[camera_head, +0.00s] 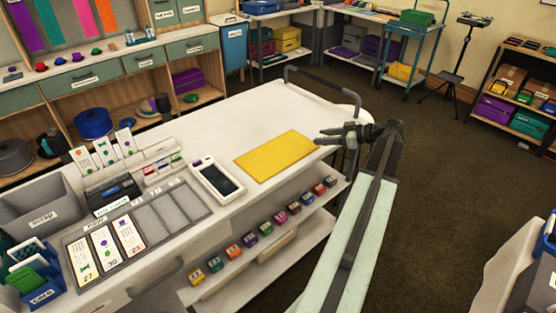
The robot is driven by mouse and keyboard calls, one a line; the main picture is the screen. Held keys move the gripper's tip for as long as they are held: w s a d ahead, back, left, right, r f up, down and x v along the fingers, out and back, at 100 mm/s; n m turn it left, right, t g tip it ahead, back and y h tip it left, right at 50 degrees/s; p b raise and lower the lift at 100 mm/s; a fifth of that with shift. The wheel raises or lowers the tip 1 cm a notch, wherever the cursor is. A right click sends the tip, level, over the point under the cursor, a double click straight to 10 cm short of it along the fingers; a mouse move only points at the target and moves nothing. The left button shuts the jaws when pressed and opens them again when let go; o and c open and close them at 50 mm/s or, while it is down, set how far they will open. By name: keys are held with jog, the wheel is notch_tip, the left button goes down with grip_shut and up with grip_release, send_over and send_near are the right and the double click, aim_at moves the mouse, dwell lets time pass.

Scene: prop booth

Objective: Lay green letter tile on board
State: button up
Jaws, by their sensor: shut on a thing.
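My gripper (322,136) is over the right end of the white cart top (262,106), just right of a flat yellow board (275,156). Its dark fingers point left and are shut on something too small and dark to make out. I cannot tell its colour or whether it is the green letter tile. No green letter tile can be made out elsewhere. The yellow board lies flat and bare near the cart's front edge. My gripper looks apart from it, but its height above the cart is hard to judge.
A white tablet (217,179) lies left of the yellow board. A grey slotted tray (172,212) holds three cards at its left. A grey scrap bin (38,207) stands at far left. Several small coloured items line the lower shelf (284,237). The cart's back middle is clear.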

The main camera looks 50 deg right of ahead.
jog(key=b, duration=0.2)
send_over(279, 154)
jog(key=shift+f, duration=0.7)
jog(key=shift+f+b, duration=1.75)
jog(key=shift+f, duration=0.25)
jog(key=o, duration=1.3)
jog(key=shift+r, duration=0.1)
jog(key=shift+r, duration=0.15)
